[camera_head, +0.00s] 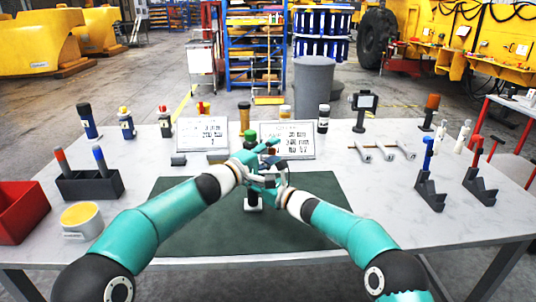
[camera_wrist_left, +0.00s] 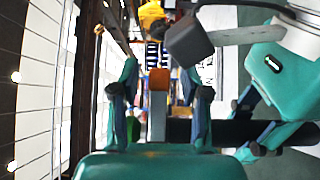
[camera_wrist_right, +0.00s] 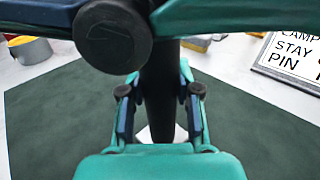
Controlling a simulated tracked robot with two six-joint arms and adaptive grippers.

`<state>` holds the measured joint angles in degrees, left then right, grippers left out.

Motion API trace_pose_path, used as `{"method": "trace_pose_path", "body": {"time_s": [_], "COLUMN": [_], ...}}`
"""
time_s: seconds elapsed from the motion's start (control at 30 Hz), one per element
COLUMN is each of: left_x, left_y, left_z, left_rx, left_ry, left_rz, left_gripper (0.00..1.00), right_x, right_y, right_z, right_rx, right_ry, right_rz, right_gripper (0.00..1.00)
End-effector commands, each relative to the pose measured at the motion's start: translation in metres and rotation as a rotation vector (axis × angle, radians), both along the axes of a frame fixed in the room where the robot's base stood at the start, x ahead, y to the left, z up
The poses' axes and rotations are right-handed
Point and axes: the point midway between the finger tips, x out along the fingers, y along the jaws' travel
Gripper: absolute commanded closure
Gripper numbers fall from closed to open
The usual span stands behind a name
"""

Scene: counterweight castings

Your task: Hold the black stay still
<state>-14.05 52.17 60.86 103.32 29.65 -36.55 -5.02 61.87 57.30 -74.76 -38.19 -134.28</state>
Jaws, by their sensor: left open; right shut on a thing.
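The black stay (camera_wrist_right: 160,95) stands upright between the fingers of my right gripper (camera_wrist_right: 160,105), which is shut on it. In the head view its lower part shows (camera_head: 253,192) above a small white foot on the green mat (camera_head: 190,236). My right gripper (camera_head: 262,182) is partly hidden there by my left one. My left gripper (camera_head: 266,150) is open, close above the right one near the stay's upper part. In the left wrist view an orange-topped thing (camera_wrist_left: 158,78) shows between the left fingers (camera_wrist_left: 162,95). I cannot tell whether it is near.
Two signs (camera_head: 202,134) (camera_head: 288,140) stand behind the mat. A black holder (camera_head: 90,184), a yellow-topped tin (camera_head: 82,219) and a red bin (camera_head: 18,212) are at left. A grey rack (camera_head: 386,150) and dark stands (camera_head: 430,191) are at right. The mat's front is clear.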

Motion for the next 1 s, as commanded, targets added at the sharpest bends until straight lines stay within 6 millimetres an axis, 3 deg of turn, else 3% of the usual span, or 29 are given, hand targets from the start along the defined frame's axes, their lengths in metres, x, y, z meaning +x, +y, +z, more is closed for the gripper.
{"method": "trace_pose_path", "body": {"time_s": [0.27,0.8,1.0], "left_x": [-0.010,-0.073,-0.083], "left_y": [0.012,0.076,0.085], "left_z": [0.001,-0.002,-0.003], "left_rx": [-0.001,0.001,0.000], "left_ry": [0.001,0.001,0.001], "left_rz": [0.000,0.002,0.001], "left_gripper": [0.54,0.54,0.54], "right_x": [0.000,0.000,0.000], "right_y": [0.000,0.000,0.000], "right_z": [0.000,0.000,0.000], "right_rx": [0.000,0.000,0.000], "right_ry": [0.000,0.000,0.000], "right_rz": [-0.001,-0.001,0.000], "right_gripper": [1.00,1.00,1.00]}}
